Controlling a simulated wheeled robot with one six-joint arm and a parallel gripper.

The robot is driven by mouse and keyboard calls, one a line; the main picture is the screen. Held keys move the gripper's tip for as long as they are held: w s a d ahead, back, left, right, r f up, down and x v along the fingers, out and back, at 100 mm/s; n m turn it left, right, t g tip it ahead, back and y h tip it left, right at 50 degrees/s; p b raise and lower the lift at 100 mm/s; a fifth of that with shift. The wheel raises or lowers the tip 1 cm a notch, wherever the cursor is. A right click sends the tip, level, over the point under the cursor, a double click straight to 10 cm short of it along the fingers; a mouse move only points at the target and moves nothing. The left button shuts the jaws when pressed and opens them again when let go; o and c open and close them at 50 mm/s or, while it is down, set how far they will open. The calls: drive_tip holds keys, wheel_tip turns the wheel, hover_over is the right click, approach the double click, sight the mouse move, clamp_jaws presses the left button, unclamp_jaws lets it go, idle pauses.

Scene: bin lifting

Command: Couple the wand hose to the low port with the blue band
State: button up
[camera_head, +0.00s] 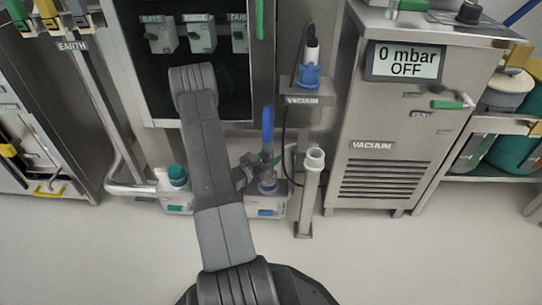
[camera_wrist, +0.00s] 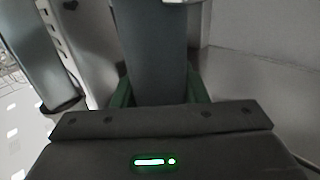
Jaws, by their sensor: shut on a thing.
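The wand hose end (camera_head: 267,125), an upright blue piece, stands in my gripper in the head view. My gripper (camera_head: 268,163) is shut on it; its green fingers sit around a grey-blue cylinder (camera_wrist: 152,45) in the wrist view. Below the gripper is the low port with the blue band (camera_head: 267,186), on a pale box with a blue label. The held piece is upright and in line above this port. My gripper hides the meeting place, so I cannot tell whether they touch.
A teal-capped port (camera_head: 177,175) stands to the left, behind my arm. The vacuum cabinet (camera_head: 385,125) reads 0 mbar OFF. Floor in front is clear.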

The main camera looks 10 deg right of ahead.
drive_tip(key=shift+f, duration=0.15)
idle(0.5)
drive_tip(key=o, duration=1.3)
drive_tip(key=shift+c, duration=0.2)
drive_tip(key=shift+a, duration=0.1)
drive_tip(key=p+v, duration=0.4)
drive_tip(key=v, duration=0.9)
drive_tip(key=shift+s+a, duration=0.2)
drive_tip(key=shift+a, duration=0.05)
drive_tip(key=b+x, duration=0.4)
drive_tip(key=x, duration=1)
drive_tip(key=shift+a, duration=0.1)
